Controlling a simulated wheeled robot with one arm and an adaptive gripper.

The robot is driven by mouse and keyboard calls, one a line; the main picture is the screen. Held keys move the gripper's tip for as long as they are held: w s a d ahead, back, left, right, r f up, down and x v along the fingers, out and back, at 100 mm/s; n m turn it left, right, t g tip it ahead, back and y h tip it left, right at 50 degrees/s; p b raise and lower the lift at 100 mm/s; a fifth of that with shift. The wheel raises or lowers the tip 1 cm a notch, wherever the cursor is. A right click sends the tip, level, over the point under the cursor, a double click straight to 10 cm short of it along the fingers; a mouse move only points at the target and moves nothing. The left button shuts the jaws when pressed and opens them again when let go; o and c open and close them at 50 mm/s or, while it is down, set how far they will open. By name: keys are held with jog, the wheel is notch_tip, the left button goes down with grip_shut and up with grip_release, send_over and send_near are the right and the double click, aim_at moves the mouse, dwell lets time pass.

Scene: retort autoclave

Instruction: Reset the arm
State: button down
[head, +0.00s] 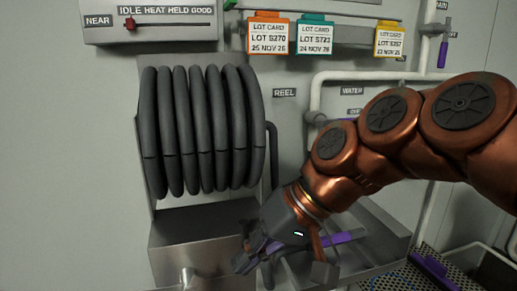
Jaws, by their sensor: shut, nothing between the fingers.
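My copper arm comes in from the right in the head view. It bends down to my gripper (252,262), low in the middle of the picture. The gripper is dark grey and points down and to the left. Its fingers are together with nothing seen between them. It is in front of the right end of a metal box (195,240) below the hose reel. From this one view I cannot tell whether it touches anything. A purple bar (340,238) shows just right of the gripper, partly hidden by it.
A black hose reel (200,130) hangs on the wall. Lot cards in orange (268,34), teal (314,36) and yellow (390,40) hang above. A panel with a red slider knob (130,24) is at upper left. White pipes (315,92) run behind my arm. A perforated tray (440,272) is at lower right.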

jog(key=s+d+f+m+g+h+p, duration=0.1)
jog(key=s+d+f+m+h, duration=0.1)
jog(key=s+d+f+h, duration=0.2)
jog(key=s+d+f+m+g+h+p, duration=0.1)
jog(key=s+d+f+m+h, duration=0.1)
jog(key=s+d+f, duration=0.8)
jog(key=d+f+h, duration=0.1)
jog(key=d+f, duration=0.3)
jog(key=d, duration=0.2)
jog(key=shift+s+h+p, duration=0.3)
jog(key=shift+s+h, duration=0.05)
jog(key=shift+h, duration=0.05)
